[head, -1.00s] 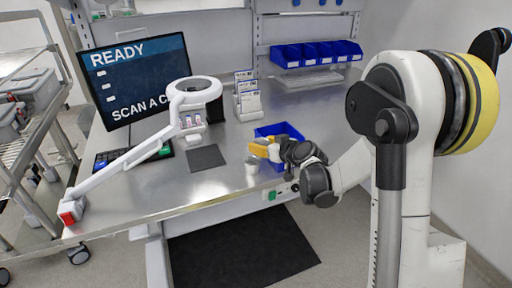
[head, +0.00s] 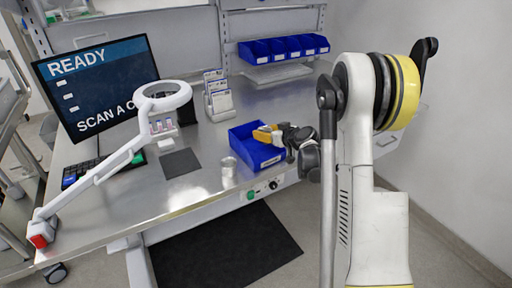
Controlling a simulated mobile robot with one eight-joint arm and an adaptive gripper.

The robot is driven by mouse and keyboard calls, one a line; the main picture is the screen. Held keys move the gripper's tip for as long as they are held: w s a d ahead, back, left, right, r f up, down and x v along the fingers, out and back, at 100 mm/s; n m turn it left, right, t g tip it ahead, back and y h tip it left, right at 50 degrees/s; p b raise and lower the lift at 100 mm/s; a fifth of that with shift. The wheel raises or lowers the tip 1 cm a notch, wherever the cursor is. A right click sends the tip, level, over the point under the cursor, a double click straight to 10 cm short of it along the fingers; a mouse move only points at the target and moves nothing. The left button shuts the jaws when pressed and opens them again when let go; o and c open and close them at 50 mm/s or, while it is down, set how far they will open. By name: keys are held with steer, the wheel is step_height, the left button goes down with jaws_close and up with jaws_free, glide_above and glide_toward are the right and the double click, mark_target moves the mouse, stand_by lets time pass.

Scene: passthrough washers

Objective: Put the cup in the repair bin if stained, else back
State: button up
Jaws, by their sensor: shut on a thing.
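My gripper (head: 283,134) is dark and at the end of my arm, above the back right of a blue bin (head: 257,158). It is shut on a small yellow-orange thing (head: 264,134), held over the bin. I cannot tell whether this is the cup, and no stain can be made out on it. A silvery, cup-like cylinder (head: 229,168) stands upright on the bench, just left of the bin and apart from my gripper. The bin's inside is partly hidden, and its front carries a pale label.
The metal bench (head: 190,200) has a dark square mat (head: 180,163). A ring-lamp magnifier (head: 163,95) on a white arm crosses the left side. The monitor (head: 100,85) reads "READY". Several blue bins (head: 285,50) line the back, and card holders (head: 217,95) stand before them.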

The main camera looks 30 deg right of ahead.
steer(key=shift+w+a+f+b, duration=0.3)
steer(key=shift+w+a+f, duration=0.7)
steer(key=shift+w+a, duration=0.15)
steer(key=shift+f+b, duration=0.75)
steer(key=shift+f, duration=1.25)
steer(key=shift+f, duration=0.15)
steer(key=o, duration=1.1)
steer(key=shift+o, duration=0.2)
